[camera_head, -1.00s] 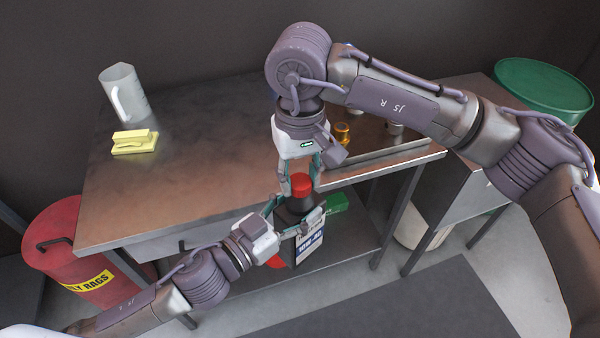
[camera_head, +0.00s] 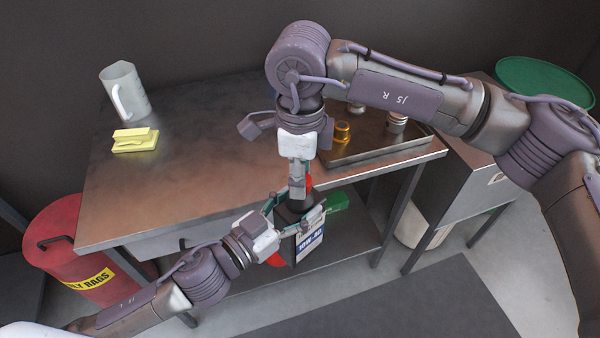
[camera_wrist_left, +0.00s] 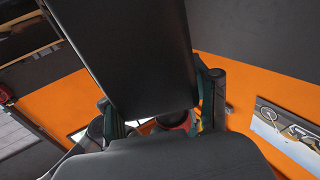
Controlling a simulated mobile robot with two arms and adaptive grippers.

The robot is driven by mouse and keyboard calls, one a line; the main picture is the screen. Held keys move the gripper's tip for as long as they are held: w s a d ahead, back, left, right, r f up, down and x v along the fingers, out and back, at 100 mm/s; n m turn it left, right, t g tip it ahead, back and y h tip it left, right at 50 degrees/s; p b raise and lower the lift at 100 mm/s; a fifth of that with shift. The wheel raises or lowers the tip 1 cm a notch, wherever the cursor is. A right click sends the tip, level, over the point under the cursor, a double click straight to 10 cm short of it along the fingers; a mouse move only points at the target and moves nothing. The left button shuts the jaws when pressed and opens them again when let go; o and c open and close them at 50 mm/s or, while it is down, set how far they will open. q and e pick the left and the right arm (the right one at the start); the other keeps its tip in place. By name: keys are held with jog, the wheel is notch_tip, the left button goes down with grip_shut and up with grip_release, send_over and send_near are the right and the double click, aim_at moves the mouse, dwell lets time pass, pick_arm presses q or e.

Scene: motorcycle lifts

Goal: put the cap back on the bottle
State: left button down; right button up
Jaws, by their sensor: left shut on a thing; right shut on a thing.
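The bottle (camera_head: 309,244) is dark with a white label, held in front of the table's front edge. My left gripper (camera_head: 300,217) is shut on the bottle's upper part. In the left wrist view the bottle's dark body (camera_wrist_left: 135,55) fills the upper middle between the fingers. The red cap (camera_head: 309,181) is at the top of the bottle, mostly hidden behind my right gripper's fingers. My right gripper (camera_head: 299,190) points down from above and is shut on the cap. Whether the cap is seated on the neck cannot be told.
The metal table (camera_head: 200,170) holds a clear jug (camera_head: 125,92), a yellow brush-like block (camera_head: 135,140) and a tray (camera_head: 375,153) with small metal parts. A red rag bin (camera_head: 65,245) stands left, a green drum (camera_head: 545,85) back right. The table's middle is clear.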

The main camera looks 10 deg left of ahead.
jog(key=m, duration=0.6)
jog(key=shift+w+m, duration=0.1)
jog(key=shift+m, duration=0.3)
jog(key=m, duration=0.8)
jog(key=shift+m, duration=0.3)
jog(key=m, duration=0.8)
jog(key=shift+d, duration=0.1)
jog(key=m, duration=0.7)
jog(key=o, duration=0.8)
jog(key=shift+c, duration=0.2)
